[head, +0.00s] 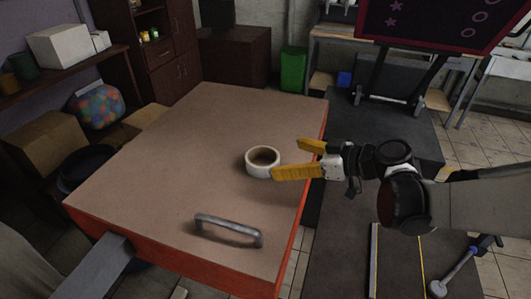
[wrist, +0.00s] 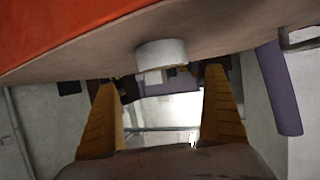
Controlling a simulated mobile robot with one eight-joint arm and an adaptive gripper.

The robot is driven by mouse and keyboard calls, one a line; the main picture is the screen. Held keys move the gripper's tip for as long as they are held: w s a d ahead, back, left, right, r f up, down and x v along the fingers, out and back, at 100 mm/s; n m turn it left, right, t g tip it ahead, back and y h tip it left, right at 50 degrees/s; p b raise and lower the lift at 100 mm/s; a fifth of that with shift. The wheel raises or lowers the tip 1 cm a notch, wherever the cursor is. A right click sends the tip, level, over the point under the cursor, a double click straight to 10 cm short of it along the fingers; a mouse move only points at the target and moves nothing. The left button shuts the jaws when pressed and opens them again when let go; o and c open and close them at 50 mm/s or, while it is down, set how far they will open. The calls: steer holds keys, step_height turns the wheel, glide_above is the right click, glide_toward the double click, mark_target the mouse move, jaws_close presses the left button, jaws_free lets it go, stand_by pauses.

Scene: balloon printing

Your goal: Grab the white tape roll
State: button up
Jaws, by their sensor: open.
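The white tape roll (head: 262,172) lies flat on the brown table top (head: 200,150), near its right edge in the head view. Its brown inner ring faces up. My gripper (head: 292,159) is open, with its yellow fingers pointing left toward the roll. The nearer finger's tip appears beside the roll's right side; I cannot tell whether it touches. In the wrist view the tape roll (wrist: 161,54) shows ahead, between and beyond the two fingers (wrist: 160,82). Nothing is held between the fingers.
A grey metal handle (head: 228,229) is fixed on the table near its front edge. The table's red edge (head: 308,180) runs below my gripper. The rest of the table top is bare. A green bin (head: 293,69) and dark cabinets (head: 233,55) stand behind it.

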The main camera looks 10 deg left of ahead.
mark_target(251, 157)
steer(key=b+x, duration=0.1)
steer(key=x, duration=0.4)
steer(key=b+x, duration=0.1)
steer(key=x, duration=0.2)
steer(key=shift+s+a+f+b, duration=0.15)
steer(key=shift+a+f+b, duration=0.15)
steer(key=shift+c, duration=0.3)
steer(key=c, duration=1.1)
